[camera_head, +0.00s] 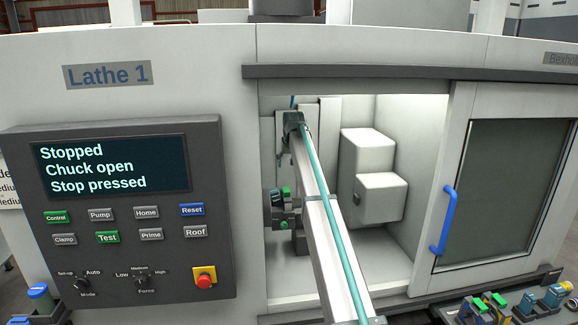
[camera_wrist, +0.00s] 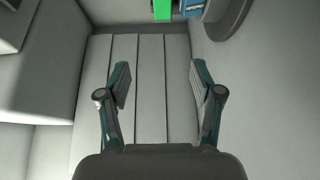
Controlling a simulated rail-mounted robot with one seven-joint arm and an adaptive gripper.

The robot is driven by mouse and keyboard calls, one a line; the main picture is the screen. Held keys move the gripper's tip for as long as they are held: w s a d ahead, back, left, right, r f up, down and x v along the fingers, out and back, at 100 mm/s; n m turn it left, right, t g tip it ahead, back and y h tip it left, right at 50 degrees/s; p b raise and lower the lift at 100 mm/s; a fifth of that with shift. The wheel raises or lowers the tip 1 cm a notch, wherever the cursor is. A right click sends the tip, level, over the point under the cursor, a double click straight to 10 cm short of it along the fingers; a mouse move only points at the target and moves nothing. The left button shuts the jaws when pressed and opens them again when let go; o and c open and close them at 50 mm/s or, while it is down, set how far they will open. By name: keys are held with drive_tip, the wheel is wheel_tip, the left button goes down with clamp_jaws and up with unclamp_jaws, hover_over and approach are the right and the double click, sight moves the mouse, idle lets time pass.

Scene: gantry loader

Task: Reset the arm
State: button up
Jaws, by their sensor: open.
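My gripper (camera_wrist: 160,88) is open and empty in the wrist view, with its two fingers apart over a grey slatted surface. In the head view my arm reaches through the open doorway into the lathe (camera_head: 350,50), and the gripper itself cannot be made out there. A dark chuck (camera_head: 283,208) with green jaw parts sits inside the lathe, left of my arm. A green block (camera_wrist: 162,9) and a blue part show at the top edge of the wrist view, beyond the fingers. The control panel (camera_head: 120,255) reads "Stopped, Chuck open, Stop pressed".
The sliding door (camera_head: 505,185) with a blue handle (camera_head: 444,221) stands to the right of the opening. A white boxy housing (camera_head: 380,196) is inside, right of my arm. Walls flank my gripper in the wrist view. A red stop button (camera_head: 204,277) is on the panel. Several parts lie at the lower right.

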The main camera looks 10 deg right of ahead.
drive_tip(key=s+f+g, duration=0.1)
drive_tip(key=s+f, duration=1.1)
drive_tip(key=f, duration=0.3)
drive_tip(key=s+f+g, duration=0.2)
drive_tip(key=s+f, duration=1)
drive_tip(key=f, duration=0.3)
drive_tip(key=s+f+g, duration=0.1)
drive_tip(key=s+f, duration=0.5)
drive_tip(key=s, duration=0.6)
drive_tip(key=s+f+g, duration=0.1)
drive_tip(key=s+f, duration=0.5)
drive_tip(key=s, duration=0.6)
drive_tip(key=s+f+g, duration=0.1)
drive_tip(key=s+f, duration=0.5)
drive_tip(key=s, duration=0.7)
drive_tip(key=s+f+g+b, duration=0.6)
drive_tip(key=s+f+b, duration=0.3)
drive_tip(key=s+f, duration=1.8)
drive_tip(key=shift+s+a+f+g, duration=0.35)
drive_tip(key=shift+f+g, duration=0.05)
drive_tip(key=shift+f, duration=0.3)
